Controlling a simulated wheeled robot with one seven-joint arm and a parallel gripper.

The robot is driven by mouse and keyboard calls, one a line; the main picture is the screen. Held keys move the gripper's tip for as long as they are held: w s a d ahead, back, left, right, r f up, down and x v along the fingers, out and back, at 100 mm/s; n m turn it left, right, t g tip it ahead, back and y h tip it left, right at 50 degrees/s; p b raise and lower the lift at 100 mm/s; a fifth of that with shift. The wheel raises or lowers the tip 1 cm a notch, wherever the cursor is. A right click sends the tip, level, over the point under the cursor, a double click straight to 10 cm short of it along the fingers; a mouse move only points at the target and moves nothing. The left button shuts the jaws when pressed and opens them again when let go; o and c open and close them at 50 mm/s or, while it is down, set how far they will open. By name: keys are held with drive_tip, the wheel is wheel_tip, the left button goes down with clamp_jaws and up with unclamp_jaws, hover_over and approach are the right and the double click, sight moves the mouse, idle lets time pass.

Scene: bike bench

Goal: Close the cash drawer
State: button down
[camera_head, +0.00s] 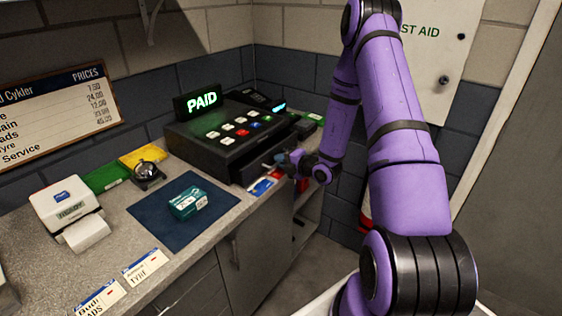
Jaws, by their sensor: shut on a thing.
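The black cash register (222,138) stands on the counter with a lit PAID sign on top. Its cash drawer (258,168) is at the register's front, low down, and appears partly open. My gripper (284,162) is at the right part of the drawer's front and is shut on it. The fingertips are small and partly hidden by my wrist, so the exact grip spot is unclear.
A teal box (188,203) sits on a dark blue mat (150,212). A card reader (262,101), bell (147,172) and receipt printer (66,212) also stand on the counter. A blue and white card (262,186) lies near the drawer.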

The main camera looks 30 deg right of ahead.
sight(271, 156)
drive_tip(key=shift+r+x, duration=0.25)
drive_tip(key=shift+x, duration=0.85)
drive_tip(key=shift+r+x, duration=0.2)
drive_tip(key=shift+x, duration=0.9)
drive_tip(key=c, duration=1.2)
unclamp_jaws()
drive_tip(key=shift+w, duration=0.2)
drive_tip(key=shift+c, duration=0.2)
drive_tip(key=shift+s, duration=0.1)
drive_tip(key=v, duration=1)
drive_tip(key=shift+s, duration=0.35)
